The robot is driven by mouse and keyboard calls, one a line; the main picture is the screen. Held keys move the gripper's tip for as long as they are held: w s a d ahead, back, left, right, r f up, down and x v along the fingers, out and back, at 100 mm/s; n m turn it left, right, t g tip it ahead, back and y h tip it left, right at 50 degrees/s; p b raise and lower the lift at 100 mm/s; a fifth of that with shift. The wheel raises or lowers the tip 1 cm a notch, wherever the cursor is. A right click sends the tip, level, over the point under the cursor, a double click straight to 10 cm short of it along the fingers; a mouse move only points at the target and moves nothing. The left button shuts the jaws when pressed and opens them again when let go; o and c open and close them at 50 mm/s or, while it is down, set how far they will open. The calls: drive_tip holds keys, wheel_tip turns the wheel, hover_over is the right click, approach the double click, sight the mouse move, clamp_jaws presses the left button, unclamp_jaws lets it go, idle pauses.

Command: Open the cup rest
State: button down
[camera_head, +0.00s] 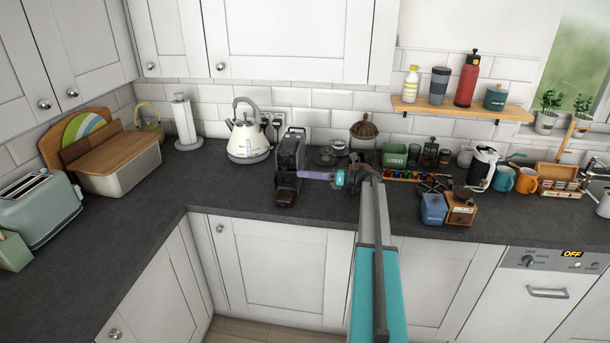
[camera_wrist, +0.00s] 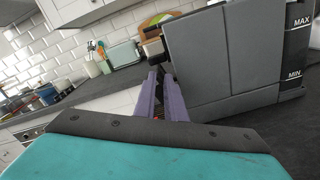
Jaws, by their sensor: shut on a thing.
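The coffee machine (camera_head: 290,152) is dark grey and stands on the worktop against the back wall. Its cup rest (camera_head: 286,175) is at the machine's front, above the drip tray (camera_head: 286,198). My gripper (camera_head: 301,175) reaches in from the right with its purple fingers at the cup rest. In the wrist view, the machine's grey side (camera_wrist: 225,60) fills the right, and my gripper (camera_wrist: 159,72) is shut at its front edge. The fingers hide most of the cup rest there, so its exact angle is hard to tell.
A white kettle (camera_head: 248,135) stands left of the machine. The worktop (camera_head: 225,190) left of the machine is clear.

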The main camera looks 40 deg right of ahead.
drive_tip(key=shift+w+f+m, duration=0.15)
drive_tip(key=shift+f+m, duration=0.05)
drive_tip(key=shift+m, duration=0.2)
drive_tip(key=c, duration=1.8)
unclamp_jaws()
drive_tip(key=shift+w, duration=0.1)
drive_tip(key=shift+r, duration=0.1)
drive_tip(key=shift+r, duration=0.15)
drive_tip(key=s+a+r+b, duration=0.2)
drive_tip(key=s+a+b, duration=0.1)
drive_tip(key=s, duration=0.4)
drive_tip(key=s+a+r+b, duration=0.2)
drive_tip(key=s+a+b, duration=0.1)
drive_tip(key=s, duration=0.4)
drive_tip(key=shift+a+r+b, duration=0.3)
drive_tip(key=shift+a+b, duration=0.05)
drive_tip(key=shift+a, duration=0.45)
drive_tip(key=shift+s, duration=0.1)
